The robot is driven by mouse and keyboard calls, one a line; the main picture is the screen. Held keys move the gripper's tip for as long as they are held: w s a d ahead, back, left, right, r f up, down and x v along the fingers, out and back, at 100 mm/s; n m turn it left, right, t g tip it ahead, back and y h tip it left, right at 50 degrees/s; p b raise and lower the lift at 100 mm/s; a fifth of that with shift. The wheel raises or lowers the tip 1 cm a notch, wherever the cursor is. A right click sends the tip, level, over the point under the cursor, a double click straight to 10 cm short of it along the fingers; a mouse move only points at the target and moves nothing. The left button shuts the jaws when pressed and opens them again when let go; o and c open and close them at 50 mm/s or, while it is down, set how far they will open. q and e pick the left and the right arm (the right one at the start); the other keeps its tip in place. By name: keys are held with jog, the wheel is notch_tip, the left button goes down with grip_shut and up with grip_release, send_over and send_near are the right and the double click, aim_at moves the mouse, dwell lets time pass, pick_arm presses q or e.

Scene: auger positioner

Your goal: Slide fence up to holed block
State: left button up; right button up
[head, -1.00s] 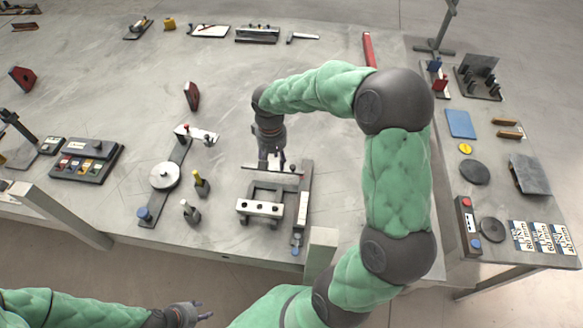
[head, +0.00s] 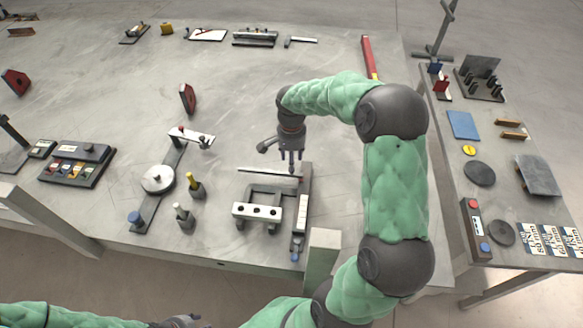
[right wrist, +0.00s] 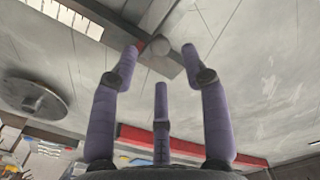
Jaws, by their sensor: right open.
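The holed block (head: 257,211) is a pale bar with dark holes in its face, on a dark frame in the middle front of the table. A long thin bar that looks like the fence (head: 265,171) lies behind it, with a gap between them. A dark rail (head: 302,212) with a blue knob runs along their right side. My right gripper (head: 291,168) points down over the fence's right end, close to the rail. In the right wrist view its fingers (right wrist: 160,62) are spread and empty. My left gripper (head: 183,321) is cut off at the bottom edge.
Left of the block stand two small posts, one yellow-topped (head: 195,185) and one white-topped (head: 183,214), and a lever with a white disc (head: 158,179). A red bar (head: 368,56) lies far behind. The table behind the fence is mostly clear.

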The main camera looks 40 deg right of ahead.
jog(key=shift+f+b, duration=0.45)
jog(key=shift+f, duration=1.55)
grip_shut()
